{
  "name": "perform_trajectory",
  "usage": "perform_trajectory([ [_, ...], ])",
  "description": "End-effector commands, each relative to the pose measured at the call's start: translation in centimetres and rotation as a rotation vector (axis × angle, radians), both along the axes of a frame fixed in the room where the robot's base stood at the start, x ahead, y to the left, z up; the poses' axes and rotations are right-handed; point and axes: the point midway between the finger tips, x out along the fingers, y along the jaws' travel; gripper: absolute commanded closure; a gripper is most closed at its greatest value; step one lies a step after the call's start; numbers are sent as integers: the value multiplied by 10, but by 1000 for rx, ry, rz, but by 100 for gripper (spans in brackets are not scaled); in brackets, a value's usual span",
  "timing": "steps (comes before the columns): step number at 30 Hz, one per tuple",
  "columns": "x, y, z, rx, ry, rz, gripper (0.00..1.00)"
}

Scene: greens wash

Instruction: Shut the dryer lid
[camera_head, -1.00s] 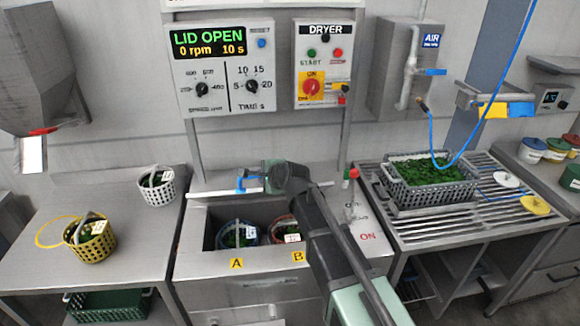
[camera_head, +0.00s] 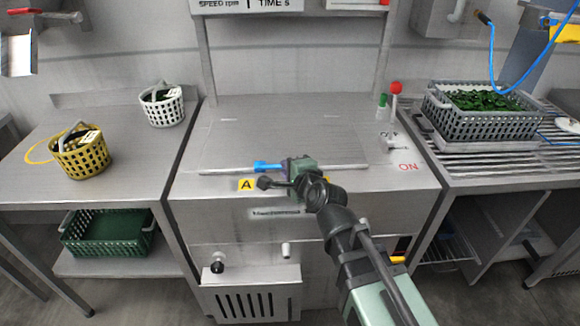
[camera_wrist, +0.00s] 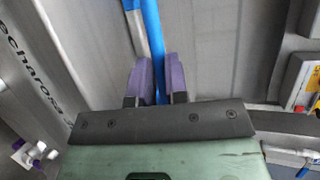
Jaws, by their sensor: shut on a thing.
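The dryer lid (camera_head: 270,135) is a flat grey metal panel. It lies down over the dryer's top opening, and the baskets inside are hidden. A light bar with a blue handle (camera_head: 265,167) runs along its front edge, just behind the yellow A label (camera_head: 246,184). My gripper (camera_head: 284,170) is at that front edge. In the wrist view, the purple fingers (camera_wrist: 155,80) are shut on the blue handle (camera_wrist: 148,30). Whether the lid's edge is fully seated cannot be told.
A red-topped post (camera_head: 396,88) and a green button stand right of the lid. A white basket (camera_head: 162,106) and a yellow basket (camera_head: 82,155) stand on the left table. A grey crate of greens (camera_head: 490,113) sits on the right rack.

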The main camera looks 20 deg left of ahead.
Motion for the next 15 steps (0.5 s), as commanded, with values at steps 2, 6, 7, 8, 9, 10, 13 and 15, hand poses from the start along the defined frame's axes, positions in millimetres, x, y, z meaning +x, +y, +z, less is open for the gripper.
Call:
perform_trajectory([
  [2,-3,-1,-11,-5,9,5,100],
  [6,-4,-1,-16,-7,12,7,100],
  [7,-4,-1,-16,-7,12,7,100],
  [8,-4,-1,-17,-7,12,7,100],
  [9,-5,-2,-17,-7,12,7,100],
  [10,-5,-2,-17,-7,12,7,100],
  [13,-5,-2,-17,-8,12,6,100],
  [15,-5,-2,-17,-8,12,6,100],
])
